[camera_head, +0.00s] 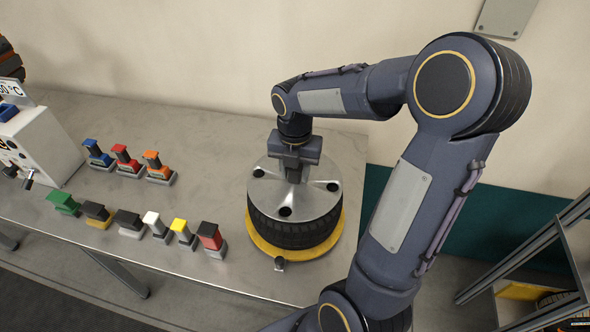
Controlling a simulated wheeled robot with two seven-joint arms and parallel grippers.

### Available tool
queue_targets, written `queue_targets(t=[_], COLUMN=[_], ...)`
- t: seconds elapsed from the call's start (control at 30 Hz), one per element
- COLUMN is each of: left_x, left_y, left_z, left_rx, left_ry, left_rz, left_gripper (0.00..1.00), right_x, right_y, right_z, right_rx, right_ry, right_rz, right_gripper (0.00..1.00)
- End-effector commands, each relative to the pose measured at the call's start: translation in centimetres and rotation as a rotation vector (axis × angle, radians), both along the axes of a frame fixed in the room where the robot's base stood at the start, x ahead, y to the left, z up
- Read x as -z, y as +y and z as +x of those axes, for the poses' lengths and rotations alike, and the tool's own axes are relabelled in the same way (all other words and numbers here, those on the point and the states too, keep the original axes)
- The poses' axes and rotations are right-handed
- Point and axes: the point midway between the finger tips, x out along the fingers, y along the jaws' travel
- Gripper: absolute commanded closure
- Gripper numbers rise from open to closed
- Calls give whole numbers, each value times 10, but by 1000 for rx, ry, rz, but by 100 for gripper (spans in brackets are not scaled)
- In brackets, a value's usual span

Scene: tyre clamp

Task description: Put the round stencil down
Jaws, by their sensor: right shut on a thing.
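The round stencil (313,203) is a flat silver metal disc with several dark holes. It lies level over a black tyre (293,234), which sits on a round yellow base (313,251) on the metal table. My right gripper (293,174) points down at the middle of the disc and is shut on the stencil. The fingertips and the grip point are mostly hidden by the gripper body. Whether the disc rests fully on the tyre I cannot tell. My left gripper is not in view.
On the metal table (230,150), several coloured stamps stand in two rows left of the tyre, among them a black and red one (210,237). A white box device (42,145) stands further left. A shelf rack (545,265) is at lower right.

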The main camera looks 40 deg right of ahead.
Motion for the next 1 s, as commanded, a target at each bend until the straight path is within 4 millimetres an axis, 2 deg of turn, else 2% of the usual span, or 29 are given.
queue_targets(t=[0.33,0.37,0.5,0.8,0.93,1.0], left_x=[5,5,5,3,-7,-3], left_y=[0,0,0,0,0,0], left_z=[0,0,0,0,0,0], left_rx=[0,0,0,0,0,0], left_ry=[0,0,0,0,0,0], left_rz=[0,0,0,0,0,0], left_gripper=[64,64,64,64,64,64], right_x=[7,8,8,6,-9,-17], right_y=[0,0,0,0,0,0], right_z=[0,0,0,0,0,1], right_rx=[0,0,0,0,0,0], right_ry=[-1,1,1,0,-1,-6], right_rz=[-1,-1,-1,0,0,-1], right_gripper=[96,60,42,42,42,42])
